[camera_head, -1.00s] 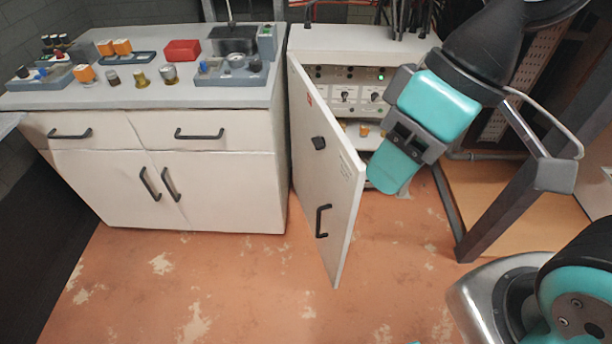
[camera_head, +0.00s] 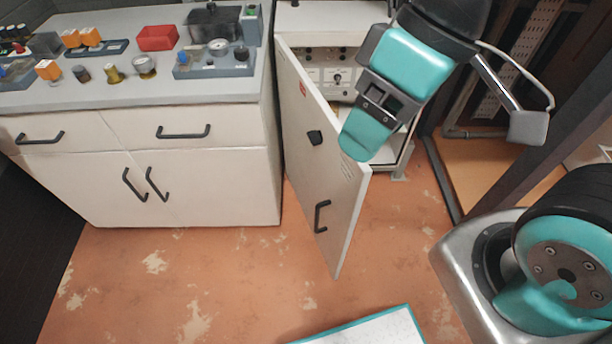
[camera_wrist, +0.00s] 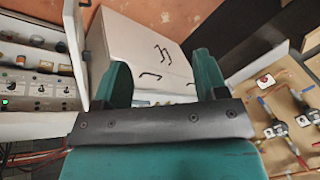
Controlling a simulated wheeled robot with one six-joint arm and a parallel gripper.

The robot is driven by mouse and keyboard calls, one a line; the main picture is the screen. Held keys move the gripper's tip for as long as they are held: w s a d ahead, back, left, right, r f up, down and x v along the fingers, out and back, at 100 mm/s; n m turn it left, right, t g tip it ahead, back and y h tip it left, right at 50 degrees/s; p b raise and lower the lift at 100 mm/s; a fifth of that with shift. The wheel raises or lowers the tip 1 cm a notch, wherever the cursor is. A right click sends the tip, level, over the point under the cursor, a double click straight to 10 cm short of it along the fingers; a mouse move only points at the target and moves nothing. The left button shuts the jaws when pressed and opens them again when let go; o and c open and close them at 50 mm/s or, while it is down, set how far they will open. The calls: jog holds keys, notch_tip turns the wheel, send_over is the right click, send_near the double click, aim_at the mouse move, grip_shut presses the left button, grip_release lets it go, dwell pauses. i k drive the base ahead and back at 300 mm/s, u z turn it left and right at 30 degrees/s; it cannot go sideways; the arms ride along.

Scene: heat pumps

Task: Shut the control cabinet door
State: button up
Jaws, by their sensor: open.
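The control cabinet door (camera_head: 318,160) is a white panel with a black bar handle and a black latch knob. It stands wide open, swung out towards me from the control cabinet (camera_head: 322,22). My gripper (camera_head: 360,143) is open and empty, pointing down by the upper part of the door's free edge. Its teal fingers overlap that edge in the head view; I cannot tell whether they touch it. In the wrist view, the fingers of my gripper (camera_wrist: 162,72) are spread apart, and the door (camera_wrist: 78,45) shows as a narrow panel just left of them.
A white base cabinet (camera_head: 190,150) with drawers stands left of the door. Its top holds a red bin (camera_head: 157,37) and several gauges and parts. A dark metal frame (camera_head: 440,175) stands on the right. Orange floor (camera_head: 235,280) in front of the door is clear.

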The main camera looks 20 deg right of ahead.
aim_at(330, 186)
jog(key=u, duration=0.3)
jog(key=k, duration=0.85)
jog(key=u, duration=0.35)
